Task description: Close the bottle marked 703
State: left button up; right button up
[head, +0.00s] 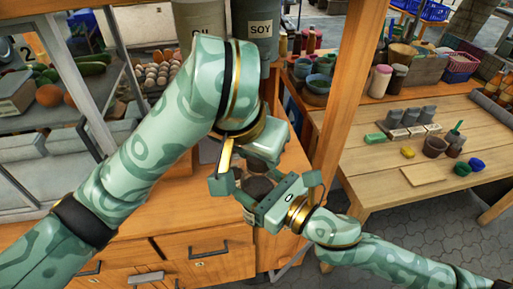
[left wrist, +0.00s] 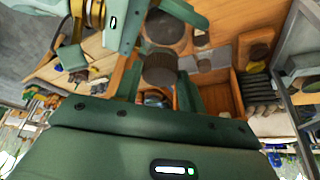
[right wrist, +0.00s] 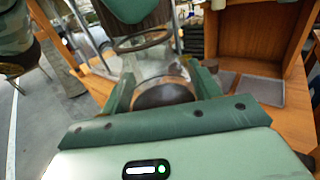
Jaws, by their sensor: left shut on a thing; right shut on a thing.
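My left gripper (head: 243,172) is shut on a dark brown ribbed cap (left wrist: 161,72), which sits between its fingers in the left wrist view. My right gripper (head: 272,200) is shut on a bottle (right wrist: 164,92) with a clear greyish body and a brownish round part. The cap (right wrist: 140,28) shows in the right wrist view with its round open rim, above the bottle and seemingly apart from it. In the head view the two grippers are close together over the counter, and they hide most of the bottle and cap. I cannot read the number 703.
Below is a wooden counter (head: 292,163) with drawers. A right-hand table (head: 470,118) carries pots and small blocks. Eggs and vegetables lie at the left.

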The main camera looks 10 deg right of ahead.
grip_shut()
pick_arm(q)
jog(key=m+g+h, duration=0.1)
jog(key=m, duration=0.3)
jog(key=shift+w+m, duration=0.1)
jog(key=shift+m, duration=0.2)
jog(key=m, duration=0.1)
jog(key=m+g, duration=0.1)
jog(key=m, duration=0.1)
jog(key=m+g+h, duration=0.1)
jog(key=m, duration=0.1)
jog(key=shift+w+a, duration=0.15)
jog(key=shift+w, duration=0.1)
jog(key=o, duration=0.9)
